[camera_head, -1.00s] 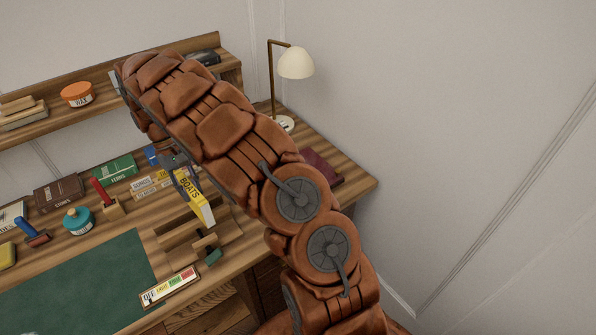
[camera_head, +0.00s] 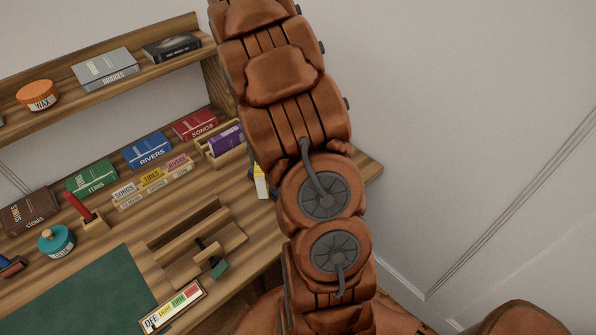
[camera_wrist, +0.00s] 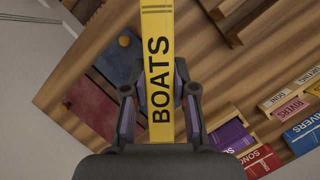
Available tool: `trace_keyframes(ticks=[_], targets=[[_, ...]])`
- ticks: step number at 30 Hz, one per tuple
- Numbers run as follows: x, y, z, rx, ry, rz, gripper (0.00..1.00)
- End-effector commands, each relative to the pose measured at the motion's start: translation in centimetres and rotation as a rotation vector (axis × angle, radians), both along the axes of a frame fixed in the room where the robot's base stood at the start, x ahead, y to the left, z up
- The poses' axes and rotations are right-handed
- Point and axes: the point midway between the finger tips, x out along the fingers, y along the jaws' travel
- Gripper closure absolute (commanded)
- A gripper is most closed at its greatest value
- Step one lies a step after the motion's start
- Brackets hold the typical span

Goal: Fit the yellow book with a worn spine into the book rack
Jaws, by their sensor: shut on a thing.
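The yellow book (camera_wrist: 158,75), lettered BOATS along its spine, is held between the fingers of my gripper (camera_wrist: 159,112) in the wrist view. The gripper is shut on it, with the spine facing the wrist camera. In the head view only a small part of the yellow book (camera_head: 261,183) shows beside my arm, which hides the gripper. A wooden book rack (camera_head: 228,157) holding a purple book (camera_head: 226,138) stands just left of my arm, up and left of the yellow book. Part of the rack is hidden by my arm.
Red (camera_head: 195,125), blue (camera_head: 147,150) and green (camera_head: 91,178) books lie along the desk's back. A label stand (camera_head: 152,184) and a wooden tray-like fixture (camera_head: 195,240) are left of the yellow book. Blue (camera_wrist: 117,58) and dark red (camera_wrist: 90,105) flat panels show in the wrist view.

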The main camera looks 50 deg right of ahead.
Motion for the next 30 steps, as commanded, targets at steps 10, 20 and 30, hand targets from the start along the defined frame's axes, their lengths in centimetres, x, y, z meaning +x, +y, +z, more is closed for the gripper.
trace_keyframes(ticks=[10,20,30], targets=[[-10.7,-3.1,-1.5,0.027,-0.009,-0.407,1.00],[-11.8,-3.8,-1.7,0.035,-0.011,-0.488,1.00],[-8.4,-6.9,-2.1,0.033,-0.010,-0.485,1.00]])
